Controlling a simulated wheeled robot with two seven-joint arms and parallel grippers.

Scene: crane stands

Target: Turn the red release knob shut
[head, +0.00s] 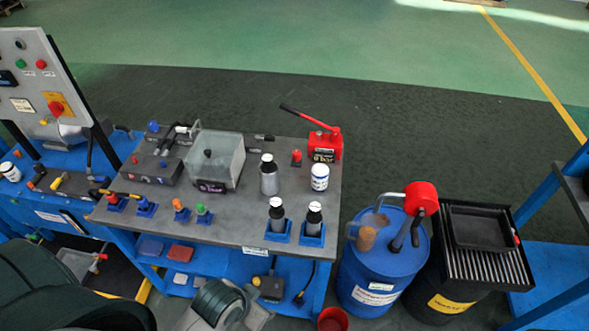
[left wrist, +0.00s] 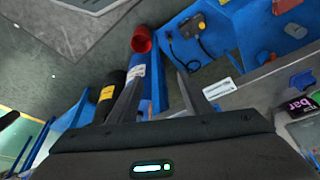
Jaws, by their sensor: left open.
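A small red knob (head: 297,157) stands upright on the grey bench top, just left of the red hand pump (head: 325,145) with its long lever. I cannot tell from here how far the knob is turned. In the left wrist view I cannot make out the knob. My left arm comes in at the bottom of the head view, low in front of the bench, with its fingertips unclear there. In the left wrist view my left gripper (left wrist: 160,75) is open and empty, its two dark fingers apart. My right gripper is not in view.
Bottles (head: 269,176), a white jar (head: 320,177) and a clear-covered box (head: 214,160) crowd the bench top (head: 230,223). A blue drum (head: 372,275) and a black bin (head: 440,303) stand right of it. A red cup (left wrist: 142,40) shows beyond my fingers.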

